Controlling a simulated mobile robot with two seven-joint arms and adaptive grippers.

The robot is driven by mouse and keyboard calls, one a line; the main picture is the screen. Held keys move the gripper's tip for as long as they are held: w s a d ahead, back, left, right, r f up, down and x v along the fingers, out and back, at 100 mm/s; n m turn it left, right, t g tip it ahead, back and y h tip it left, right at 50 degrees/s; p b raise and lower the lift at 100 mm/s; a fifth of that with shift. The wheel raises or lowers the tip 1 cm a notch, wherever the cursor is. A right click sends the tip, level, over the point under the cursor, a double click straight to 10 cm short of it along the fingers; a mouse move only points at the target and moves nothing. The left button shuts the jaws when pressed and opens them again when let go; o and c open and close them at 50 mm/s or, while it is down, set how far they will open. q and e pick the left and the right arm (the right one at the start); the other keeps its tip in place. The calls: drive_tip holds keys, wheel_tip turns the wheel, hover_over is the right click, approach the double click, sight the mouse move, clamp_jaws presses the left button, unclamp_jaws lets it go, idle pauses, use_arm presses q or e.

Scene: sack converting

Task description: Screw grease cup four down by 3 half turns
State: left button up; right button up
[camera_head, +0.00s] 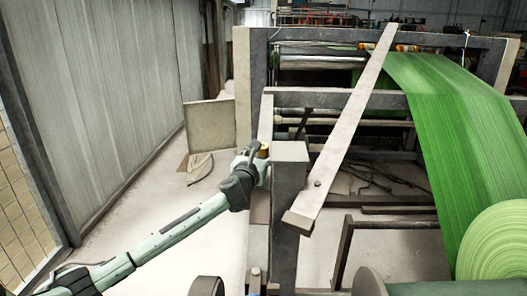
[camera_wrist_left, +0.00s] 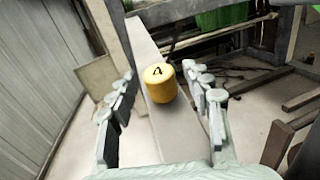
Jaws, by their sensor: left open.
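Grease cup four (camera_wrist_left: 160,84) is a yellow cylinder with a dark "4" on its top. In the left wrist view it stands on a pale machine rail (camera_wrist_left: 146,48), between the two fingers of my left gripper (camera_wrist_left: 163,100). Clear gaps show on both sides of the cup, so the fingers are open and apart from it. In the head view my left gripper (camera_head: 262,158) is at the rail beside the grey post, with a small bit of the yellow cup (camera_head: 264,150) showing at its tip. My right gripper is in neither view.
A grey post (camera_head: 289,205) stands just right of my left gripper. A long slanted beam (camera_head: 345,125) crosses the machine frame. Green woven sheet (camera_head: 450,110) runs to a roll (camera_head: 497,243) at the right. The floor (camera_head: 190,235) left of the rail is mostly clear.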

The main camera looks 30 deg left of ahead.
use_arm(q)
drive_tip(key=shift+w, duration=0.35)
clamp_jaws()
drive_tip(key=shift+r, duration=0.1)
